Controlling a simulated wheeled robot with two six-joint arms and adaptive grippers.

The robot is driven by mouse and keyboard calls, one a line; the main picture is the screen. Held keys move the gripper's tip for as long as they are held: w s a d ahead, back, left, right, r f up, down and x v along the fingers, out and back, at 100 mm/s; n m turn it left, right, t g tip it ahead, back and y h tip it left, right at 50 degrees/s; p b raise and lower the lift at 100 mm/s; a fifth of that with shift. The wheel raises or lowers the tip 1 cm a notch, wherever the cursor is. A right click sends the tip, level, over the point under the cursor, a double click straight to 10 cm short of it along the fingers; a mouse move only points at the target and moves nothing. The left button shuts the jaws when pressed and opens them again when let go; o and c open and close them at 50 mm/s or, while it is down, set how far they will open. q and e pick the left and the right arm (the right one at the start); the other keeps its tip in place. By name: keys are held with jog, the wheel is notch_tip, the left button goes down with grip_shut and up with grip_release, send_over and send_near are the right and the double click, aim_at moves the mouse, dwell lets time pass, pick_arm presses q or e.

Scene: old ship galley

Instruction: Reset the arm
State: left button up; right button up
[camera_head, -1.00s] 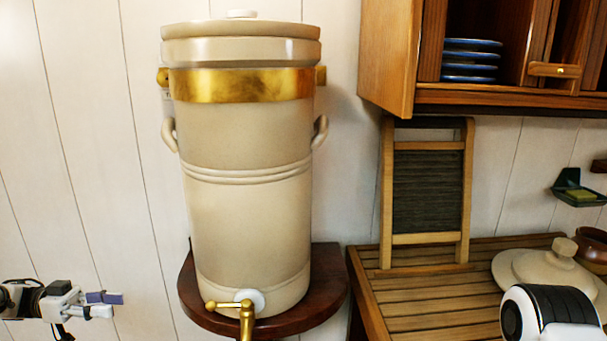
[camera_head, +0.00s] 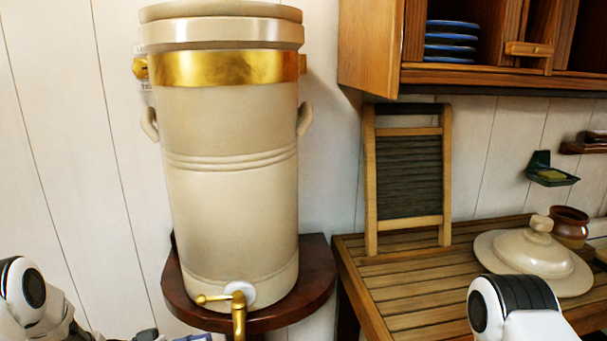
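My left arm comes in at the lower left corner. Its gripper (camera_head: 175,338) shows only as a few dark and bluish bits at the bottom edge, left of the brass tap (camera_head: 238,312); its fingers are mostly cut off, so I cannot tell if it is open. My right arm shows as a white and black link at the lower right, in front of the slatted counter. My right gripper is outside the picture.
A tall cream crock (camera_head: 228,140) with a brass band stands on a dark wooden shelf (camera_head: 318,275). A washboard (camera_head: 408,175) leans on the wall above the slatted counter (camera_head: 385,295). A cream lid (camera_head: 535,255) and a brown pot (camera_head: 570,225) sit at right.

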pick_arm(q)
jog(key=s+d+f+n+t+y+b, duration=0.1)
jog(key=s+d+f+n+y, duration=0.2)
jog(key=f, duration=0.3)
jog(key=s+d+f+n+t+y, duration=0.1)
jog(key=s+d+f+n+y, duration=0.15)
jog(key=f, duration=0.45)
jog(key=s+d+f+n+t+y+b, duration=0.1)
jog(key=s+d+f+n+y, duration=0.1)
jog(key=d+f+n+y, duration=0.3)
jog(key=s+a+f+g+y, duration=0.2)
jog(key=s+a, duration=0.2)
jog(key=s, duration=0.3)
jog(key=s+a+f+m+g+y, duration=0.1)
jog(key=s+a+f+g+y, duration=0.2)
jog(key=s, duration=0.5)
jog(key=s+a+f+g+y, duration=0.2)
jog(key=s+a, duration=0.3)
jog(key=s, duration=0.3)
jog(key=shift+s+f+m+g+y, duration=0.2)
jog(key=shift+m+g+y, duration=0.2)
jog(key=shift+y, duration=0.35)
jog(key=shift+w, duration=0.1)
